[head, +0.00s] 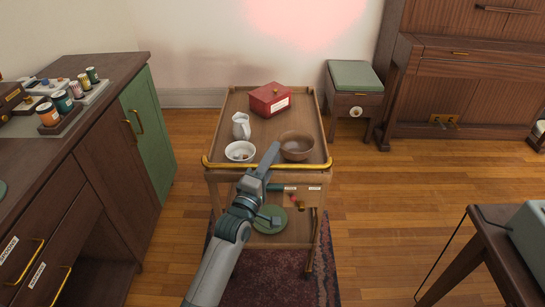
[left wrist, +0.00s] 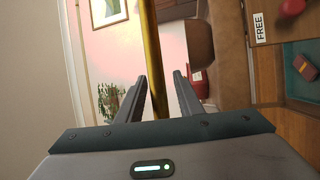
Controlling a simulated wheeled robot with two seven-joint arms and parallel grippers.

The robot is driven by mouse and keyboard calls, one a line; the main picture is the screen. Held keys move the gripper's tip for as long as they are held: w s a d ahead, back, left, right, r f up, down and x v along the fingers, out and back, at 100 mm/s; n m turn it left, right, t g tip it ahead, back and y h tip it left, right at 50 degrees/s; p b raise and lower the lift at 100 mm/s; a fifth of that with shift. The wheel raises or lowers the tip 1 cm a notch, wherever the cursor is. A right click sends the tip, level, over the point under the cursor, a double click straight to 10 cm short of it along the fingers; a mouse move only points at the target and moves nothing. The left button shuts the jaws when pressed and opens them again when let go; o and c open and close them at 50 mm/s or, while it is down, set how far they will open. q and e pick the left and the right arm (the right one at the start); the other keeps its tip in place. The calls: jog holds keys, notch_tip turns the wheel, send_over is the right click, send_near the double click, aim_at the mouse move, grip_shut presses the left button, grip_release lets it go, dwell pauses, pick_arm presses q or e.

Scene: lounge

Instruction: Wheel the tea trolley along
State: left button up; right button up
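The wooden tea trolley (head: 226,125) stands ahead of me, with a brass handle rail (head: 225,165) along its near edge. On its top are a red box (head: 270,100), a white jug (head: 241,126), a white bowl (head: 240,151) and a brown bowl (head: 297,146). A green plate (head: 270,221) lies on the lower shelf. My left gripper (head: 273,155) is at the handle rail. In the left wrist view the brass rail (left wrist: 148,30) runs between the fingers (left wrist: 158,80), which stand open with gaps on both sides. My right gripper is in neither view.
A dark cabinet (head: 92,150) with a green door (head: 148,130) stands close on the left. A green-topped stool (head: 355,76) and a wooden upright piece (head: 460,70) stand behind right. A dark table (head: 490,240) is near right. A patterned rug (head: 270,280) lies under the trolley; wooden floor is clear right.

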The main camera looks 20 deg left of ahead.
pick_arm(q)
grip_shut()
jog(key=shift+w, duration=0.1)
